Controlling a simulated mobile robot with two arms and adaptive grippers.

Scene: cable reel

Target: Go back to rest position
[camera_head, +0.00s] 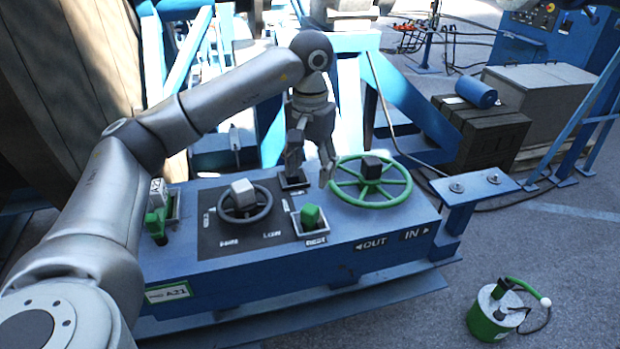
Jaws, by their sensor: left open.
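My left arm comes in from the left and reaches over the blue control panel (340,230). My left gripper (310,178) is open and points down above the panel's back part, between the grey handwheel (245,202) and the green handwheel (395,186). A dark lever slot (294,180) lies just below and behind its fingers. I cannot tell whether the fingers touch anything. A green lever (310,216) stands in a slot in front of the gripper. Another green lever (155,222) stands at the panel's left end. My right gripper is not in view.
A green and white canister (494,312) stands on the ground at the lower right. A dark crate (480,130) and a grey box (550,95) stand at the back right. A large wooden reel (60,90) is at the left. The ground on the right is mostly clear.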

